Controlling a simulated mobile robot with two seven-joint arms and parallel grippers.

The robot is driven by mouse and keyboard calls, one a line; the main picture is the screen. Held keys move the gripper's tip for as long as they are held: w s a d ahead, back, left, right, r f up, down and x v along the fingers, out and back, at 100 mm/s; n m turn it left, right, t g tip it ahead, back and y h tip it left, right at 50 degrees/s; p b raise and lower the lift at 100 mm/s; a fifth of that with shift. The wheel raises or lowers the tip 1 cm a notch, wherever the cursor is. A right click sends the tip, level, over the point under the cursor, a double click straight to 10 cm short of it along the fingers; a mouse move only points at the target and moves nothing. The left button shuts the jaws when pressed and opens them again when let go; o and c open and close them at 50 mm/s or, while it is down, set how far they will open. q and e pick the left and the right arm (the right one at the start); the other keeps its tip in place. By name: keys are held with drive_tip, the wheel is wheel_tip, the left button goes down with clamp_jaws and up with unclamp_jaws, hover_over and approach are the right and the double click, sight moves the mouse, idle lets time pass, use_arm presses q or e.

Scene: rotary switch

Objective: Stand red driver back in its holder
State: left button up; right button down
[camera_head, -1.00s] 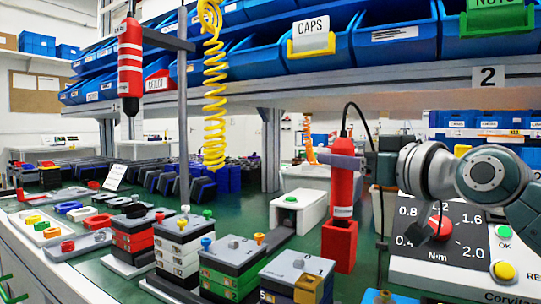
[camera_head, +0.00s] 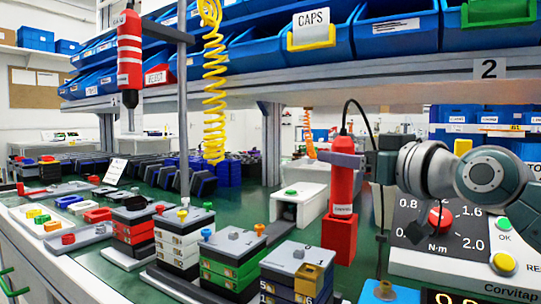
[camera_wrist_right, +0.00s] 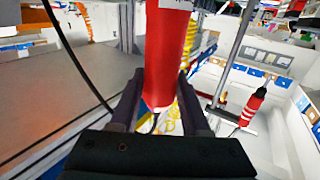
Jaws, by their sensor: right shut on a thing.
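The red driver (camera_head: 342,185) stands about upright in my right gripper (camera_head: 343,160), which is shut around its upper body. A black cable loops from its top. Its lower end is at the mouth of the square red holder (camera_head: 338,242) on the bench; I cannot tell how far inside it is. In the right wrist view the red driver (camera_wrist_right: 166,50) sits between the two dark fingers of the gripper (camera_wrist_right: 160,85). My left gripper is not in view.
A torque panel (camera_head: 470,235) with a red knob stands just right of the holder. A white box (camera_head: 300,203) is behind left, and stacked cases (camera_head: 232,262) are in front left. Another red tool (camera_head: 130,50) hangs at far left by a post. A shelf (camera_head: 300,95) crosses above.

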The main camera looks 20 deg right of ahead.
drive_tip(key=shift+f, duration=0.15)
idle(0.7)
drive_tip(key=shift+c, duration=1.8)
unclamp_jaws()
drive_tip(key=shift+o, duration=0.4)
drive_tip(key=shift+f, duration=0.15)
drive_tip(key=shift+s+d, duration=0.1)
drive_tip(key=shift+s, duration=0.2)
drive_tip(key=s+d+p, duration=0.1)
drive_tip(key=s, duration=0.8)
drive_tip(key=shift+d+p, duration=0.3)
drive_tip(key=shift+p, duration=0.1)
